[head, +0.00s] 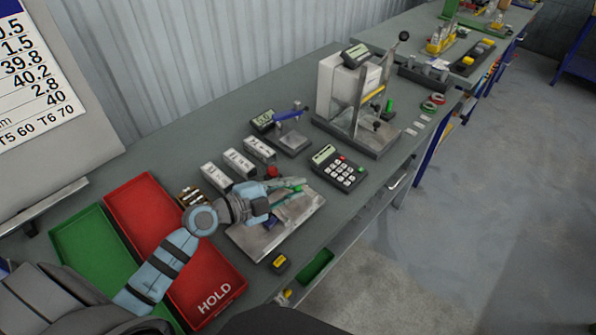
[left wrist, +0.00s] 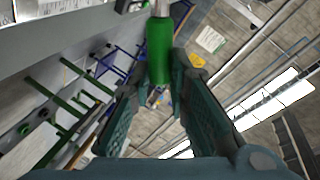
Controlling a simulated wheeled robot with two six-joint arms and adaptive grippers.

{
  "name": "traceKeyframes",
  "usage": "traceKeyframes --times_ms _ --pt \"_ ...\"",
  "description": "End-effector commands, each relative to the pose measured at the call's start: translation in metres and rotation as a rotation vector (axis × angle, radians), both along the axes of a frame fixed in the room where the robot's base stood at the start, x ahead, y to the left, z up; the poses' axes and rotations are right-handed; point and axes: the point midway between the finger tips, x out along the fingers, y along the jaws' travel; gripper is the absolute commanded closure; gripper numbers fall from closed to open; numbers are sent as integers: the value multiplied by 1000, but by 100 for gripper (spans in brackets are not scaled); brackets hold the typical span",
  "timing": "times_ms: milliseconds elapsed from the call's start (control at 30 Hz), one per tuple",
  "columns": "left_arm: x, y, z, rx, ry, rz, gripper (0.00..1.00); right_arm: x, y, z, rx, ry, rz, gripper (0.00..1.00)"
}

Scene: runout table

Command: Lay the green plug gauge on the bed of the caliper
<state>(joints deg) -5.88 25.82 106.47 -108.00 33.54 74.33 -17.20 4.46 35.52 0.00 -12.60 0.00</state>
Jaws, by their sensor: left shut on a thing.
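My left gripper (head: 284,192) reaches in from the lower left and hangs over a flat grey metal plate (head: 252,238). In the left wrist view its two teal fingers (left wrist: 160,95) are closed on the green plug gauge (left wrist: 159,48), a green cylindrical handle with a metal end at the top of the picture. In the head view the gauge is small and partly hidden by the fingers. What looks like the caliper (head: 291,140), a small grey base with a blue arm and a display, stands beyond the plate, apart from the gripper. My right gripper is not in view.
A tall press-like device (head: 349,85) stands further along the bench. A keypad box (head: 340,168) sits right of the plate. Several white boxes (head: 239,163) stand along its back side. A red HOLD tray (head: 140,203) and a green tray (head: 84,240) lie at left.

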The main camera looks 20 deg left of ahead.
Motion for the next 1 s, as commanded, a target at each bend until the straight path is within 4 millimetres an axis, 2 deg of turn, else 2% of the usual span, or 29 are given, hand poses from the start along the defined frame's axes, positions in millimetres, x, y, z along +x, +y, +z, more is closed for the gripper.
traceKeyframes --times_ms 33,100,467,667,1000 --pt "8 -2 4 60 -27 13 100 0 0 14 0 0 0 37" --pt "15 -3 -4 129 -53 24 100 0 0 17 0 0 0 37" --pt "17 -2 -12 166 -65 30 100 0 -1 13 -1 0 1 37" --pt "17 -2 -27 163 -63 30 100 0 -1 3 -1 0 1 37" --pt "17 -1 -68 163 -64 31 100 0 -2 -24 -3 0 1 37"
